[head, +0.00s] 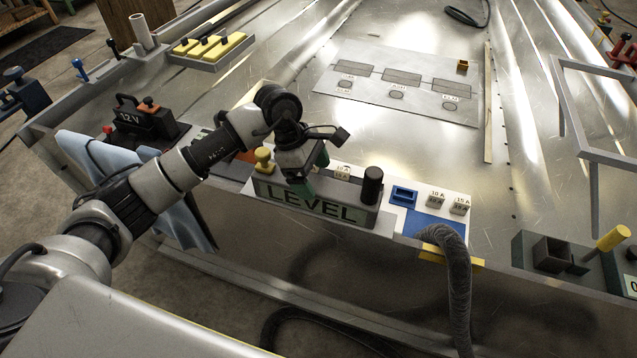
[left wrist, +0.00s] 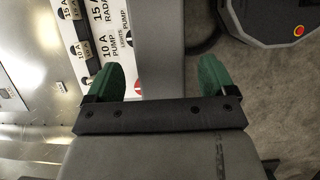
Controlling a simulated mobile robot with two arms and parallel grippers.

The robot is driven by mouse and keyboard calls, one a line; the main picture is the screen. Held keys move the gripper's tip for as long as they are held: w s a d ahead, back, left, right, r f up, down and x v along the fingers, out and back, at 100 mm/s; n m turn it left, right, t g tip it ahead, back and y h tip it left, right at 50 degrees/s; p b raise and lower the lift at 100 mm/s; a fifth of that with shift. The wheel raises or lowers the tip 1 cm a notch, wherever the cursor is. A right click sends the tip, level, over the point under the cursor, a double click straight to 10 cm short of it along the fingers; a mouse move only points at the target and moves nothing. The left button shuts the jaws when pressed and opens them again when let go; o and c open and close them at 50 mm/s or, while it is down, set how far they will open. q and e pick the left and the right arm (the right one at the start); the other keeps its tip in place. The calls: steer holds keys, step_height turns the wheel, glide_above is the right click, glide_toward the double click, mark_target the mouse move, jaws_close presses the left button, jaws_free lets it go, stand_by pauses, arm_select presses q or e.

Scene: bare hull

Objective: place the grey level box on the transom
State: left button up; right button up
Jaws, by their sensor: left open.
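The grey level box (head: 318,207), its pale front marked "LEVEL", stands upright at the near edge of the hull, by the transom (head: 385,248). I cannot tell exactly what it rests on. My left gripper (head: 311,173) has green fingers and is over the box, one finger overlapping its front face in the picture. The gripper is open in the left wrist view (left wrist: 165,78), with a grey strip (left wrist: 164,45) showing between and beyond its fingers. I cannot tell whether that strip is box or transom. My right gripper is not in view.
A yellow knob (head: 263,158) and a black cylinder (head: 372,185) stand at the box's ends. Behind is a white fuse panel (head: 455,184) with a blue holder (head: 404,195). A 12V battery (head: 140,120), light-blue cloth (head: 105,165) and grey hose (head: 457,285) flank it.

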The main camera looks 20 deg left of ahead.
arm_select(q)
steer(key=v, duration=0.7)
steer(key=shift+a+r, duration=0.25)
steer(key=shift+r, duration=0.3)
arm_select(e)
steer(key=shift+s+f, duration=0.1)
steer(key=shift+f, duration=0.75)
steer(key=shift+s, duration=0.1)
